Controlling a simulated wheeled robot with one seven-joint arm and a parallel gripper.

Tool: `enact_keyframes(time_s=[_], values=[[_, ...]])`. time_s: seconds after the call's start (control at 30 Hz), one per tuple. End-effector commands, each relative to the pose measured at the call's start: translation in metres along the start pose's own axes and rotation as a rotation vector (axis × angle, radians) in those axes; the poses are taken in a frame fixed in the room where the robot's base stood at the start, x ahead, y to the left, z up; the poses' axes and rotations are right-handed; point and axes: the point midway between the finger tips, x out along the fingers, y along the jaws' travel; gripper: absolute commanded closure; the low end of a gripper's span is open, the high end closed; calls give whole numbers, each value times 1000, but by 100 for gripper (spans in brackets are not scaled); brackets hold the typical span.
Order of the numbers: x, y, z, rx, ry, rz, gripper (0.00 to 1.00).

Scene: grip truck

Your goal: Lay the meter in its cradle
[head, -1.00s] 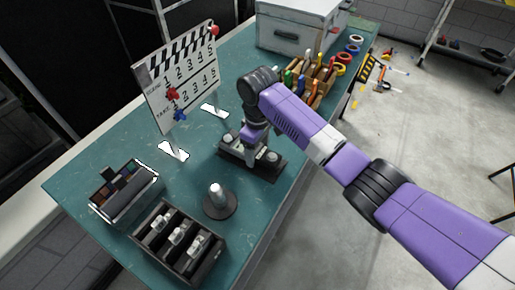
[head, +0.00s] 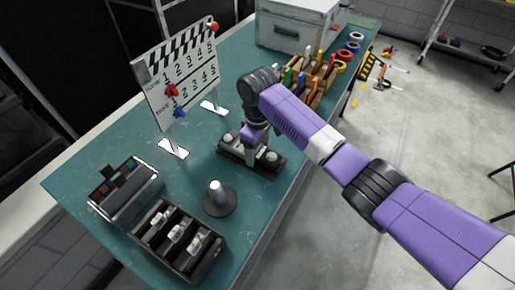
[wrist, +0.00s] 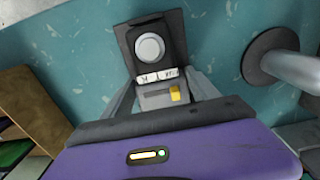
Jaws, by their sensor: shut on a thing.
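The meter (wrist: 150,48) has a dark head with a white round dome, white label strips and a grey lower body with a yellow button. My gripper (wrist: 160,85) is shut on its lower body, one finger on each side. The dark cradle (wrist: 180,35) shows around the meter's head in the wrist view. In the head view the cradle (head: 262,170) is a long dark block on the teal table, and my gripper (head: 250,147) is low over its middle. The wrist hides much of the meter there; whether it is fully seated I cannot tell.
A round-based post (head: 218,200) stands left of the cradle. A dark compartment tray (head: 200,262), a palette case (head: 125,190) and a clapperboard (head: 180,85) stand further left. A wooden tool rack (head: 318,95) and a grey case (head: 295,30) are behind.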

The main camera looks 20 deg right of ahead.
Motion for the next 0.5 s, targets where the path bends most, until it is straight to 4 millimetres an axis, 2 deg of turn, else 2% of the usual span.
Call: enact_keyframes(time_s=[0.33, 0.37, 0.47, 0.5], values=[[10, 0, 0, -1, 0, 0, 89], [9, 0, 0, -1, 1, 0, 27], [9, 0, 0, 0, 0, 0, 8], [9, 0, 0, 0, 0, 0, 6]])
